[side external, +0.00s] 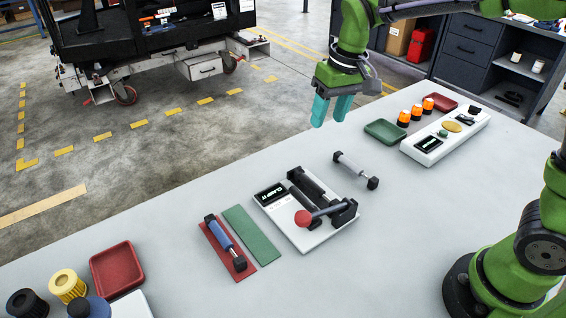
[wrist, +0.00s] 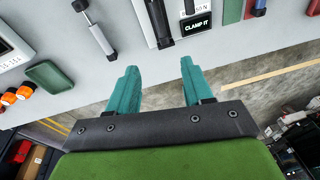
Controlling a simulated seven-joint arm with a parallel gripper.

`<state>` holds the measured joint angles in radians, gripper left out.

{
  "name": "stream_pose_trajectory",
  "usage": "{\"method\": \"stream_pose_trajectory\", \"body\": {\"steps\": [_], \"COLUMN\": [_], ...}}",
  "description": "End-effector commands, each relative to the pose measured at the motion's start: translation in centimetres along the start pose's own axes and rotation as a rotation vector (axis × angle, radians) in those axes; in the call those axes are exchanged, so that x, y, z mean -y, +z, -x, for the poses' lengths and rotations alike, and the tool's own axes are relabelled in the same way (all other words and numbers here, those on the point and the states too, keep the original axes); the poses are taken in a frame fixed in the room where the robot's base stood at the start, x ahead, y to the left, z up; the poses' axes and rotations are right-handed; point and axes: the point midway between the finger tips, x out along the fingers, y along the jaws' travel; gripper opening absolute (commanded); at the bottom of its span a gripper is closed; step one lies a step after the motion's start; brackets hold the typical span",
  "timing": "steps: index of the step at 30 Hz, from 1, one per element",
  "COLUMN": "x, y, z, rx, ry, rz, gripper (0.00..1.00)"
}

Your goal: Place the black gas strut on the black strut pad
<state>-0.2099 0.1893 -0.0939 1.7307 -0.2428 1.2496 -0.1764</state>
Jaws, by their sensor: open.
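A gas strut with a pale grey body and black ends (side external: 352,168) lies on the table right of the clamp board; it also shows in the wrist view (wrist: 96,32). A longer black bar-shaped strut (side external: 308,186) lies in the clamp board (side external: 288,232); I cannot tell which of these is the black gas strut. A blue strut (side external: 224,236) lies on a red pad (side external: 242,273). A green pad (side external: 252,236) beside it is bare. No black pad is clear to me. My gripper (side external: 331,113) is open and empty above the far table edge; its teal fingers show apart in the wrist view (wrist: 159,72).
A green tray (side external: 385,132), several orange beacons (side external: 416,110) and a white panel (side external: 426,151) stand at the right. A red tray (side external: 117,268) and knobs are at the lower left.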

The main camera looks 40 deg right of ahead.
Motion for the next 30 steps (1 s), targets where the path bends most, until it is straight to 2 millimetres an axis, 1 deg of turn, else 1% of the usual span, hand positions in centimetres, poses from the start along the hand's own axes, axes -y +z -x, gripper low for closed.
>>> {"method": "stream_pose_trajectory", "body": {"steps": [1, 3, 5, 6, 10, 12, 15, 18, 21, 30], "x": [-0.7, -1.4, -1.9, -2.3, -3.3, -3.7, -4.2, -4.4, -4.6, -4.6], "y": [1.6, 3.7, 5.7, 7.0, 11.1, 13.0, 15.0, 16.1, 16.6, 16.6], "z": [2.0, 3.8, 5.1, 5.8, 7.1, 7.2, 7.0, 6.7, 6.6, 6.5], "rx": [-0.046, -0.103, -0.152, -0.187, -0.294, -0.342, -0.397, -0.430, -0.445, -0.445], "ry": [-0.028, -0.060, -0.086, -0.102, -0.145, -0.161, -0.177, -0.186, -0.190, -0.190], "rz": [-0.025, -0.058, -0.086, -0.104, -0.159, -0.185, -0.215, -0.231, -0.240, -0.241], "gripper": [0.51, 0.51, 0.51, 0.51, 0.51, 0.51, 0.51, 0.51, 0.51, 0.51]}}
